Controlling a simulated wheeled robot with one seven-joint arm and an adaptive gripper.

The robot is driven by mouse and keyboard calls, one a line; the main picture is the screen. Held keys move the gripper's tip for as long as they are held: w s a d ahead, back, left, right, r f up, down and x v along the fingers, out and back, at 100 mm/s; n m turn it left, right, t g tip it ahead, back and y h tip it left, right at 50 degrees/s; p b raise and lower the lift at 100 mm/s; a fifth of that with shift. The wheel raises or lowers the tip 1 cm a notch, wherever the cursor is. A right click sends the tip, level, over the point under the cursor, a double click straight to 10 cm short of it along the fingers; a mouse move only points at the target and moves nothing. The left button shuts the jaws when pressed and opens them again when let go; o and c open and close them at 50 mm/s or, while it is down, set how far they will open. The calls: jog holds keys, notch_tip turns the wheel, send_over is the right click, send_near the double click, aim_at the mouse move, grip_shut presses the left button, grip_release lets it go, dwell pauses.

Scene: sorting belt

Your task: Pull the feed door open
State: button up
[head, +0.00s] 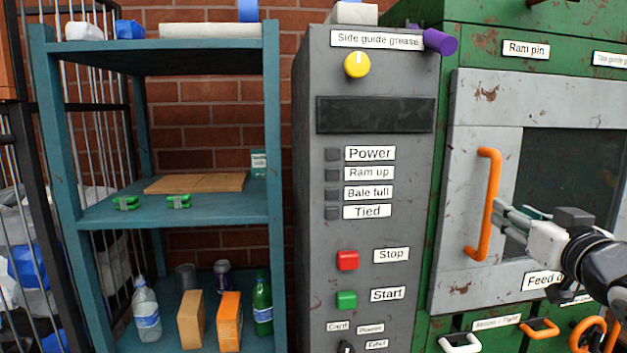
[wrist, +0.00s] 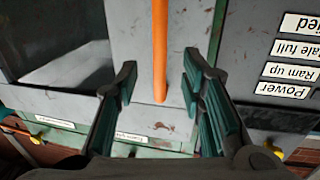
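The feed door (head: 487,97) is a worn grey metal panel with a dark window, set in a green machine. It looks shut. Its label is partly hidden by my arm. An upright orange bar handle (head: 487,205) is on the door's left side. My gripper (head: 507,216) is just right of the handle's lower half in the head view. In the wrist view, my gripper (wrist: 159,78) is open, with the orange handle (wrist: 160,40) showing between its two fingers. A gap shows on each side of the handle. I cannot tell how deep the handle sits.
A grey control panel (head: 381,268) with red and green buttons stands left of the door. A purple cylinder (head: 438,41) juts from its top right. More orange handles (head: 539,327) are below the door. A teal shelf (head: 230,207) with bottles and boxes stands farther left.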

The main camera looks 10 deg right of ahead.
jog(key=w+d, duration=0.1)
jog(key=w, duration=0.8)
jog(key=shift+d, duration=0.25)
grip_shut()
